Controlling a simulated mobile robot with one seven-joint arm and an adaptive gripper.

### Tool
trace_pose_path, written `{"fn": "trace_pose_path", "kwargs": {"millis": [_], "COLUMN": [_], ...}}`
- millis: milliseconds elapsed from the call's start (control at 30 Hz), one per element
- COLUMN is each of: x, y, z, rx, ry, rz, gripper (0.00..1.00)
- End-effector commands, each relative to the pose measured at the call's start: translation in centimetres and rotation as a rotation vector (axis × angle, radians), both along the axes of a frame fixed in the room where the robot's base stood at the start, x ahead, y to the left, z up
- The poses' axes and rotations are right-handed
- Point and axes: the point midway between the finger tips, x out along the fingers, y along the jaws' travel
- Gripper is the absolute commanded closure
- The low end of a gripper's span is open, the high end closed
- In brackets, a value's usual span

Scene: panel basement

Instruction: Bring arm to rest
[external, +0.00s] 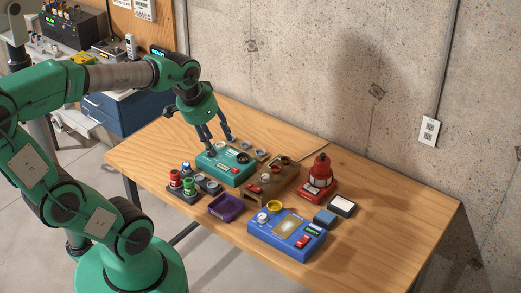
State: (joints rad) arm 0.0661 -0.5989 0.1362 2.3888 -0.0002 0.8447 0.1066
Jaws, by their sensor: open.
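My gripper (217,140) points down above the teal panel box (226,173) at the left of the wooden table. Its two dark fingers are apart, and I see nothing between them. The fingertips are close over the box's back left part; I cannot tell whether they touch it. My green arm reaches in from the left, bent at the elbow, with the wrist over the table's back left area.
On the table (370,215) stand a brown box (258,195), a blue panel box (284,236), a red device (319,175), a purple tray (226,208) and small colored jars. A concrete wall (320,60) rises behind. The table's right end is clear.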

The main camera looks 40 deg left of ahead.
Motion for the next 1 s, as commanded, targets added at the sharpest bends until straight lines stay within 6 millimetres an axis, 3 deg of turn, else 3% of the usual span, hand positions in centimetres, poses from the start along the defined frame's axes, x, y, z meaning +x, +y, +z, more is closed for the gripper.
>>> {"fn": "trace_pose_path", "kwargs": {"millis": [100, 333, 1000], "x": [-2.3, -5.2, -5.7], "y": [1.1, 2.2, 2.4], "z": [1.3, 2.6, 2.8], "rx": [-0.018, -0.043, -0.049], "ry": [-0.052, -0.109, -0.119], "rz": [0.066, 0.147, 0.163], "gripper": [0.57, 0.57, 0.57]}}
